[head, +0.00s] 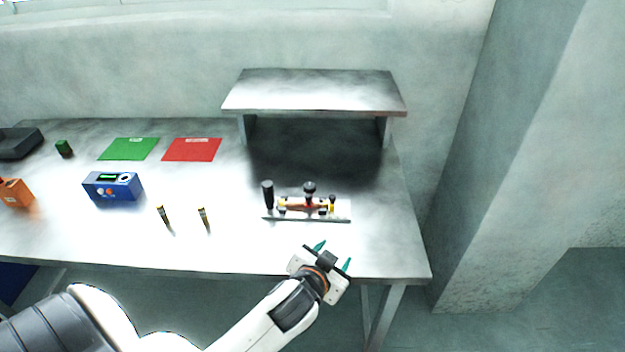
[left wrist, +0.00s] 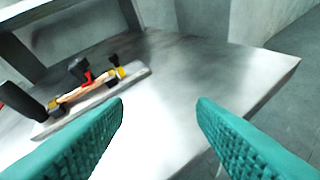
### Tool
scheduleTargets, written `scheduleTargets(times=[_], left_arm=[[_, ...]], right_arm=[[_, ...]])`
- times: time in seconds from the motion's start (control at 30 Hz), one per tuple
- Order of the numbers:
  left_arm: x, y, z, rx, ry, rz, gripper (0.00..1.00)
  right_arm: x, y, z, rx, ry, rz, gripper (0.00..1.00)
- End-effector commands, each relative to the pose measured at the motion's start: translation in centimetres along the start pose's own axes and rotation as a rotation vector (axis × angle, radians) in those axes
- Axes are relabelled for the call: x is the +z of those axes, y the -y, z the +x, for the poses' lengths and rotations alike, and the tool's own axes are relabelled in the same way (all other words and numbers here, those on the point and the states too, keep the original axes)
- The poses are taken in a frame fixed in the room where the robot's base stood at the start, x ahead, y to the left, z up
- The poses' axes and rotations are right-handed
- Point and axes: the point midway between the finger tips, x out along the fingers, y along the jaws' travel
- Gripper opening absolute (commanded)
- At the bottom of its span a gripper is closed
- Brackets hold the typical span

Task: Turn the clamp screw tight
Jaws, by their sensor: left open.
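The clamp fixture sits on a pale base plate (head: 342,215) near the table's front right. It carries an orange-brown bar (head: 294,204), a red part with a black knob (head: 309,187) on top, yellow parts, and a thick black handle (head: 267,195) at its left end. Which knob is the clamp screw I cannot tell for sure. In the left wrist view the black knob (left wrist: 78,66) and base plate (left wrist: 137,82) are at upper left. My left gripper (head: 333,256) is open and empty, in front of the fixture and slightly right, with teal fingers apart. My right gripper is not in view.
A raised metal shelf (head: 315,92) stands behind the fixture. To the left are a blue box (head: 112,186), two small upright yellow-and-black items, a red mat (head: 192,149), a green mat (head: 129,149) and an orange block (head: 14,192). The table right of the fixture is bare.

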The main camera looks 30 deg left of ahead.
Motion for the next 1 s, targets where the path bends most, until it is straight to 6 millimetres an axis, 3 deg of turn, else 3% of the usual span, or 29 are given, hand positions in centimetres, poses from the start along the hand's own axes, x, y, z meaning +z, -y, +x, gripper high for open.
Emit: scheduleTargets(times=[0.17, 0.27, 0.4, 0.5, 0.63, 0.77, 0.87, 1.0], left_arm=[[7.3, -0.1, 2.2, 0.022, 0.296, 0.061, 0.52], [13.1, 0.8, 2.9, 0.001, 0.534, 0.138, 0.52], [20.9, 4.2, 2.6, -0.133, 0.901, 0.35, 0.52], [23.6, 7.5, 2.4, -0.299, 1.079, 0.562, 0.52], [23.5, 10.4, 3.7, -0.562, 1.142, 0.892, 0.52], [20.9, 9.3, 6.9, -0.826, 0.975, 1.226, 0.52], [18.3, 4.8, 9.9, -0.989, 0.688, 1.433, 0.52], [16.0, -5.1, 12.1, -1.105, 0.169, 1.566, 0.52]], right_arm=[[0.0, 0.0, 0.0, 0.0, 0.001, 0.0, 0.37], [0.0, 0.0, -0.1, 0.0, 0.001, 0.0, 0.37], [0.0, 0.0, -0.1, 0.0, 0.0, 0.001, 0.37], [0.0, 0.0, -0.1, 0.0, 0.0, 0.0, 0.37], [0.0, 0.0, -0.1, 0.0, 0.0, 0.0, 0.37], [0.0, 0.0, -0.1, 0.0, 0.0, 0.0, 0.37], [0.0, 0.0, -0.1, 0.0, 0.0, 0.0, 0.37], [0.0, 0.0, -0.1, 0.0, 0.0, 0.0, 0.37]])
